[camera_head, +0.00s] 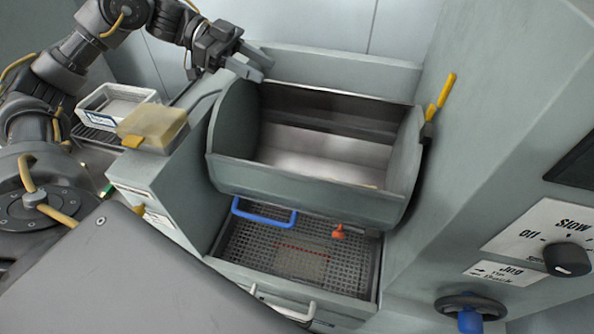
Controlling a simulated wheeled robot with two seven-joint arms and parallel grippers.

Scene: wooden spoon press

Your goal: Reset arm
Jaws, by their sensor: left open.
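My left arm comes in from the left and reaches over the top of the picture. Its gripper (250,66) is open, above the back left corner of a grey machine bin. I see nothing between its fingers. The bin (310,190) is a tilted, curved trough with a pale inside. Some small pale material lies near its front lip. My right gripper is not in view.
A yellowish block (152,127) and white container (112,104) stand left. A yellow lever (446,91) and speed knob (568,259) are right.

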